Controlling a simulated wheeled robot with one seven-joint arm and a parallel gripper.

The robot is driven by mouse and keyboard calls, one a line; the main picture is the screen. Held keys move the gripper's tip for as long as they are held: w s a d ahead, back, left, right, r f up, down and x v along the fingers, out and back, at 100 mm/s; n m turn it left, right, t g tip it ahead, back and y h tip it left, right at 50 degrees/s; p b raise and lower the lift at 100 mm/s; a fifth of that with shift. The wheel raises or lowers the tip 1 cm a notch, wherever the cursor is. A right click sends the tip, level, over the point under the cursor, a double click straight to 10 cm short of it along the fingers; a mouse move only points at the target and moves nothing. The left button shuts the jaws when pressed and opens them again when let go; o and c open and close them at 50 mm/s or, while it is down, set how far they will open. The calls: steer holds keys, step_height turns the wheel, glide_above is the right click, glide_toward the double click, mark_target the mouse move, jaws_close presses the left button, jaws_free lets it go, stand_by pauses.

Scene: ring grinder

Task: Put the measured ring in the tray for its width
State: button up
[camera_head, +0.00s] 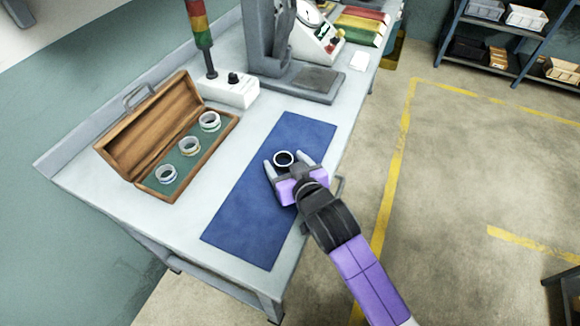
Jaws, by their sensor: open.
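A small silvery ring (284,158) with a dark opening is at the blue mat (240,215). My gripper (297,166) is open, with one finger on either side of the ring. The ring looks nearer the left finger; I cannot tell whether it touches it or rests on the mat. Coloured trays stand side by side at the far end of the bench: red (368,14), yellow (360,24) and green (353,36). A measuring device with a dial (316,38) stands just left of them. Its reading is too small to make out.
An open wooden case (150,128) on the left holds three rings (166,174) on green lining. A signal light on a white box (230,90) and a grey machine (300,82) stand behind the mat. A small white card (359,61) lies near the trays. Shelving is at the back right.

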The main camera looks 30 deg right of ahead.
steer(key=shift+s+r, duration=0.2)
steer(key=shift+s, duration=0.1)
steer(key=b+v, duration=0.1)
steer(key=v, duration=1)
steer(key=shift+s+a+r, duration=0.1)
steer(key=shift+s, duration=0.05)
